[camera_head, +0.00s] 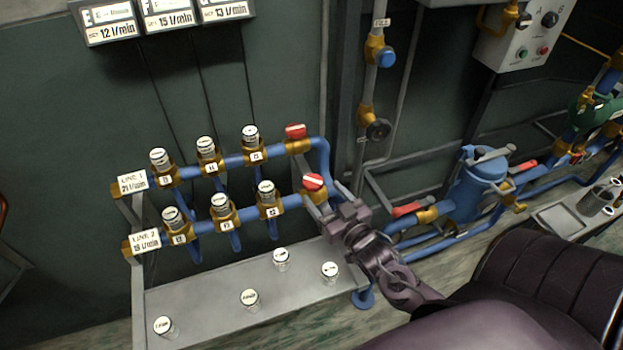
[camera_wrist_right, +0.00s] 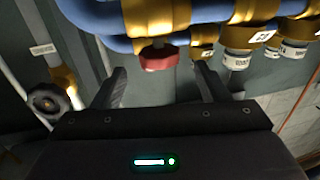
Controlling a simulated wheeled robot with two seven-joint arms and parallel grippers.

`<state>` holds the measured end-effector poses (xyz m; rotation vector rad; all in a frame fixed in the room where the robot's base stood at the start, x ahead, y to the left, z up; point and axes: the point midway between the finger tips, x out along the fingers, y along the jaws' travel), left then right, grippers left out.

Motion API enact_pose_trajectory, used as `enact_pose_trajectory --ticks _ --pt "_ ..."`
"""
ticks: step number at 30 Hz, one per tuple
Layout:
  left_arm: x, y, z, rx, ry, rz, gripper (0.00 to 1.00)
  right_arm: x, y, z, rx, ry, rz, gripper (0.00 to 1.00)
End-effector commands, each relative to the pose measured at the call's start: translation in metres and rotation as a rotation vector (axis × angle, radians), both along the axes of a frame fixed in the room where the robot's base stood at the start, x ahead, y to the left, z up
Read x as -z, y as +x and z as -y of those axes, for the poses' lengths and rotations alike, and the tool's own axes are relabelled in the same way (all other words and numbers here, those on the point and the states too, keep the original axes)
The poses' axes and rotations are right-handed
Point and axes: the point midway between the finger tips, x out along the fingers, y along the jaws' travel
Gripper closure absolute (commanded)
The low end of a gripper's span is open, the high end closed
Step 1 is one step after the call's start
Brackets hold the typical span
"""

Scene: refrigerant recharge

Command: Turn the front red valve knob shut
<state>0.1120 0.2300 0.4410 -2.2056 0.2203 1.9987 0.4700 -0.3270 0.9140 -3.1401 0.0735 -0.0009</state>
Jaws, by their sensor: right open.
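The front red valve knob (camera_head: 313,181) sits on a brass valve at the right end of the lower blue pipe, marked LINE 2. My right gripper (camera_head: 328,207) is close beside it, reaching in from the lower right with its fingers toward the valve. In the right wrist view a red knob (camera_wrist_right: 158,58) hangs below a brass body, ahead of and between the two spread fingers of my gripper (camera_wrist_right: 160,78). The fingers look apart from the knob; no contact shows. The gripper is open and empty. My left gripper is in neither view.
A second red knob (camera_head: 295,131) sits on the upper pipe behind. Several white-capped cylinders stand on the two pipes, and more on the grey bench (camera_head: 220,318) below. A vertical pipe with a black handwheel (camera_head: 378,130) stands to the right.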

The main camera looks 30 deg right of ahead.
Motion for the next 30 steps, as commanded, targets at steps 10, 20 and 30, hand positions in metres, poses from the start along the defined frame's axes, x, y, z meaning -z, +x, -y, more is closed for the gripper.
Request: enact_pose_trajectory --ticks 10,20,30 --pt "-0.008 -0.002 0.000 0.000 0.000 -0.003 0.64 -0.001 0.053 0.003 0.002 0.001 0.001 0.32" --pt "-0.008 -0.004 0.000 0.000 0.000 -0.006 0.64 0.000 0.061 0.003 0.001 0.001 -0.002 0.32" --pt "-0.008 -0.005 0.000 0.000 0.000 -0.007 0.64 0.000 0.061 0.003 0.001 0.001 -0.001 0.63"
